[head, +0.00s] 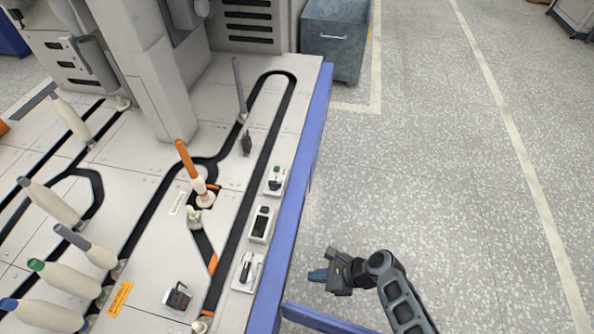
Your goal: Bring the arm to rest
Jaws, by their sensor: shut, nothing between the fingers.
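My gripper (318,275) is in the head view, at the lower middle, just right of the blue edge of the machine table. It is shut and empty, with its fingers pointing left toward the table. My arm (400,300) comes in from the bottom right and bends at a dark joint behind the gripper. The gripper appears apart from everything around it, though its exact height over the floor is hard to tell.
The white machine table (228,250) with black tracks and several bobbins fills the left. Small devices (260,224) line its right side by the blue edge (300,190). A blue bar (325,318) lies below the gripper. A grey bin (335,38) stands behind. Speckled floor (460,170) is clear.

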